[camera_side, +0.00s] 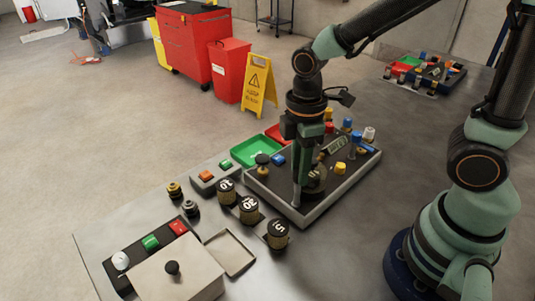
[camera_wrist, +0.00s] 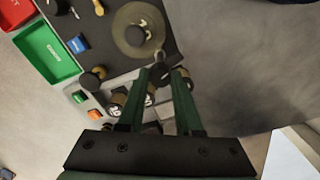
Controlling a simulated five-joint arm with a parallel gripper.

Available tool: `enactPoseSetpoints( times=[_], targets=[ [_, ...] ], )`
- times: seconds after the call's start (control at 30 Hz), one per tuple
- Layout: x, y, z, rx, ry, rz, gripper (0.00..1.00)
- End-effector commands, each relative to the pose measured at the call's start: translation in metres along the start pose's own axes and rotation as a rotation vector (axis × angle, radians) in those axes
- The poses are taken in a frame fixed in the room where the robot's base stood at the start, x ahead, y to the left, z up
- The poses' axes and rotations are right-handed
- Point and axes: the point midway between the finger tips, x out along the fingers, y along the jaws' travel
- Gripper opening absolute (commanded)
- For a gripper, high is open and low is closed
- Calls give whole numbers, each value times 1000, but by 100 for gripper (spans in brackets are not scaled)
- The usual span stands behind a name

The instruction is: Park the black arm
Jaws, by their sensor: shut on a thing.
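My gripper (camera_side: 301,187) points down at the near part of the grey-rimmed panel (camera_side: 318,216). In the wrist view, my gripper (camera_wrist: 161,78) has its fingertips close together around a small dark knob-like thing (camera_wrist: 160,73). It lies at the panel's edge, and whether it is part of a black arm I cannot tell. A round brass-coloured disc (camera_wrist: 132,22) with a dark knob on it sits on the panel just past the fingertips. In the side view the disc (camera_side: 317,181) is partly hidden behind my gripper.
A green tray (camera_side: 250,151), coloured knobs (camera_side: 347,124) and a button box (camera_side: 213,177) are close by. Black-topped numbered cylinders (camera_side: 278,235) stand at the panel's left. A lidded box (camera_side: 180,277) is at the front. Bare table lies right of the panel.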

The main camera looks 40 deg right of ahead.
Motion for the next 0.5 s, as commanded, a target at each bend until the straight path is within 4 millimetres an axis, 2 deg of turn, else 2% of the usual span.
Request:
enactPoseSetpoints(
  times=[0.2,0.5],
  targets=[
    [-1,0,0,163,0,0,0],
    [-1,0,0,297,0,0,0]
  ],
)
